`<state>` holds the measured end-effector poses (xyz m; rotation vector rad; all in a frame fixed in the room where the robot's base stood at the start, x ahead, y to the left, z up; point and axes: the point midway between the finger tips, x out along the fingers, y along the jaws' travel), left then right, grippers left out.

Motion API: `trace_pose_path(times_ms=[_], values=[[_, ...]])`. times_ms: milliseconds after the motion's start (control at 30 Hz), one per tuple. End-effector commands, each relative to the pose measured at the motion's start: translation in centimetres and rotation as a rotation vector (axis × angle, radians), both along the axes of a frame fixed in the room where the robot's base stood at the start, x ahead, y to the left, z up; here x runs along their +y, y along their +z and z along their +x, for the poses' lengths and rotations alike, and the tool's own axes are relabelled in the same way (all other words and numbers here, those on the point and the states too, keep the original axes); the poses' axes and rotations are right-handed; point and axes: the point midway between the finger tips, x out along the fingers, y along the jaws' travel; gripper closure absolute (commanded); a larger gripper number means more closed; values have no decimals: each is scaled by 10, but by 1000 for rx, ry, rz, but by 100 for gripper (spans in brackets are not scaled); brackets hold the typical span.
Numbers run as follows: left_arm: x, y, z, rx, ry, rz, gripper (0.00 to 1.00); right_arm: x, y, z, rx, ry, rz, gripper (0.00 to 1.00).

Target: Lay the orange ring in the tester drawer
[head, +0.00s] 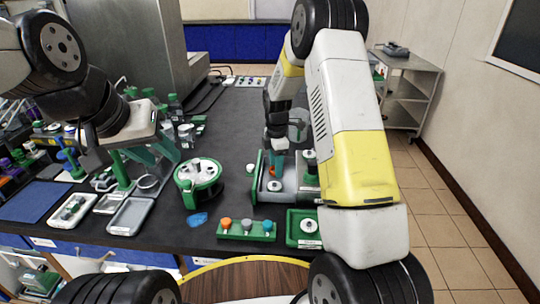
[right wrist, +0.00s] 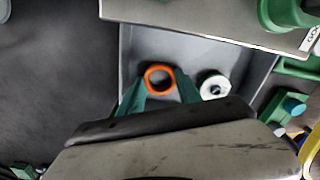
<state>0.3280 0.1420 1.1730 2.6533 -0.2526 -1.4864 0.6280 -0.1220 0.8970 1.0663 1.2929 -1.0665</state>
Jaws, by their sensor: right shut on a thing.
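The orange ring (right wrist: 146,77) is held between the green fingertips of my right gripper (right wrist: 159,92), over the open grey tester drawer (right wrist: 200,55). In the head view the ring (head: 272,172) shows as a small orange spot at the tips of my right gripper (head: 274,168). The drawer (head: 262,197) also shows there, partly hidden by my right arm. A white round part (right wrist: 212,79) sits in the drawer beside the ring. Whether the ring touches the drawer floor I cannot tell. My left gripper (head: 140,172) has its fingers spread, above the left part of the bench.
A green round device (head: 198,190) with white parts stands left of the drawer. A green rack (head: 246,231) with coloured knobs and a green tray (head: 293,240) are in front. Grey trays (head: 131,216) lie to the left. The dark bench (head: 228,130) is clear behind the round device.

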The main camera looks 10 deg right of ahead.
Motion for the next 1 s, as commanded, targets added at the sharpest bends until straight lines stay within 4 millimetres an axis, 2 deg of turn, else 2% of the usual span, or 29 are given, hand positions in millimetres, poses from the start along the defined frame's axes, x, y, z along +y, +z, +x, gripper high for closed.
trace_pose_path(times_ms=[33, 100, 133, 400, 533, 667, 1000], values=[[0, 0, 0, 0, 0, 0, 64, 0, -1, 0, 0, 0, 0, 54], [0, 0, 0, 0, 0, 0, 64, 0, -1, 0, 0, 0, 0, 40], [0, 0, 0, 0, 0, 0, 64, 0, 0, 0, 1, 0, 0, 38], [0, 0, 0, 0, 0, 0, 64, 0, 0, 0, 0, 0, 0, 38], [0, 0, 0, 0, 0, 0, 64, 0, 7, 0, -1, 0, 1, 38], [0, 0, 0, 0, 0, 0, 64, 0, 28, 1, -4, -1, 2, 38], [0, 0, 0, 0, 0, 0, 64, 0, 99, 0, -3, 1, 1, 38]])
